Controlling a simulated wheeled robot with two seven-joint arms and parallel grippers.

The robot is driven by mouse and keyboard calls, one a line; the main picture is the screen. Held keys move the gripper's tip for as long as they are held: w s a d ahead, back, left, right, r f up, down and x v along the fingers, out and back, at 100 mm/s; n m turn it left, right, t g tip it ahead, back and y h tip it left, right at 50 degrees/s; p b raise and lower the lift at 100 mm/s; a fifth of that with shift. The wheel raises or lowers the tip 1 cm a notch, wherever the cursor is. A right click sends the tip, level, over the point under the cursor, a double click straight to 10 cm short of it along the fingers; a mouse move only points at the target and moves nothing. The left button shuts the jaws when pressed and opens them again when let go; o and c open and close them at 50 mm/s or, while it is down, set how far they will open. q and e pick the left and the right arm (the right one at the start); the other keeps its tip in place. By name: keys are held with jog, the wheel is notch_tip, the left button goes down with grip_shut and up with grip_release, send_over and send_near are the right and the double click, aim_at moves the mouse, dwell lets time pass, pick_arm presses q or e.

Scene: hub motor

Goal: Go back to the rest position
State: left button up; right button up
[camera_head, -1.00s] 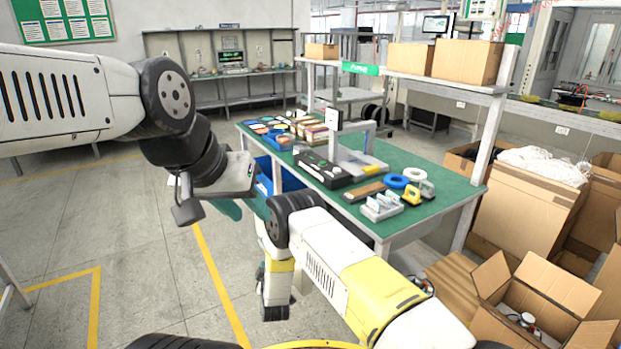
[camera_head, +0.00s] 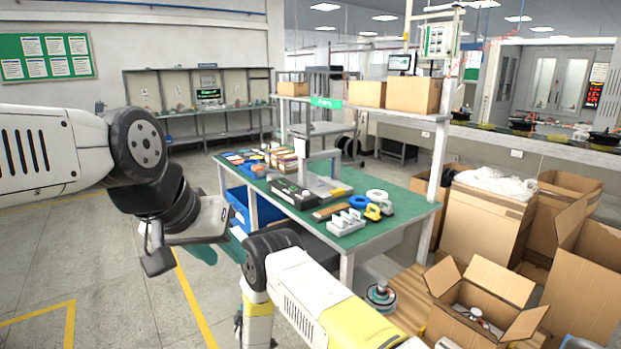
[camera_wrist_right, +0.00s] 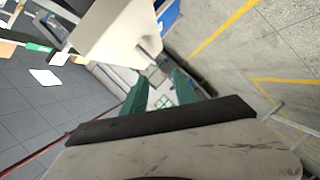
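My left gripper (camera_head: 217,247) hangs in front of the left side of the green-topped workbench (camera_head: 395,228) in the head view. Its two teal fingers look apart and nothing shows between them. My right arm reaches down at the lower middle of the head view, and its gripper is not clearly visible there. In the right wrist view, my right gripper (camera_wrist_right: 160,90) has two teal fingers spread apart with nothing held between them. A round grey hub motor (camera_head: 380,297) sits low beside the bench, right of my right arm.
The bench holds a black case (camera_head: 291,192), a blue ring (camera_head: 358,202), a white ring (camera_head: 377,195) and a grey block fixture (camera_head: 346,222). An open cardboard box (camera_head: 480,315) with parts inside stands at the lower right. Floor at the left is clear.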

jog(key=w+d+r+m+g, duration=0.1)
jog(key=w+d+r+m, duration=0.15)
jog(key=r, duration=0.55)
jog(key=w+d+r+m+g, duration=0.1)
jog(key=w+d+r, duration=0.15)
jog(key=r, duration=0.65)
jog(key=w+d+r+m+g, duration=0.15)
jog(key=d+r, duration=0.25)
jog(key=r, duration=0.4)
jog(key=s+d+r+m, duration=0.1)
jog(key=s+d+r, duration=0.15)
jog(key=r, duration=0.25)
jog(key=s+d+r+m, duration=0.1)
jog(key=s+d+r, duration=0.1)
jog(key=d+r, duration=0.3)
jog(key=s+d+r+m+g+h, duration=0.1)
jog(key=s+d+r+m, duration=0.1)
jog(key=s+d+r, duration=0.5)
jog(key=s+d+r+m+g, duration=0.2)
jog(key=s+d+r, duration=0.2)
jog(key=s, duration=0.6)
jog(key=s+d+m+g, duration=0.1)
jog(key=s+d, duration=0.3)
jog(key=s, duration=0.6)
jog(key=s+d+m+g+h, duration=0.1)
jog(key=s+d, duration=0.3)
jog(key=s, duration=0.6)
jog(key=shift+d+f+m+h, duration=0.2)
jog(key=shift+m+h, duration=0.1)
jog(key=shift+m, duration=0.4)
